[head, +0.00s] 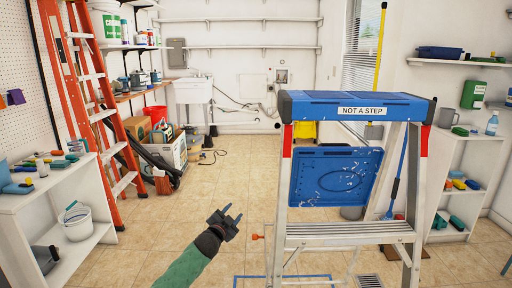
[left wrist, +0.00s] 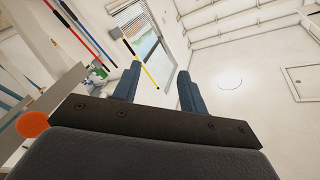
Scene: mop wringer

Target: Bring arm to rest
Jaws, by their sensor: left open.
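My left gripper (head: 231,217) is in the lower middle of the head view, at the end of my green-sleeved arm. It is open and empty, to the left of the stepladder and apart from it. In the left wrist view its two dark blue fingers (left wrist: 158,88) stand apart with nothing between them, against the wall and ceiling. My right gripper shows in neither view.
A stepladder (head: 357,105) with a blue top stands close on the right. A sink (head: 192,92) is at the back. The middle tile floor is clear.

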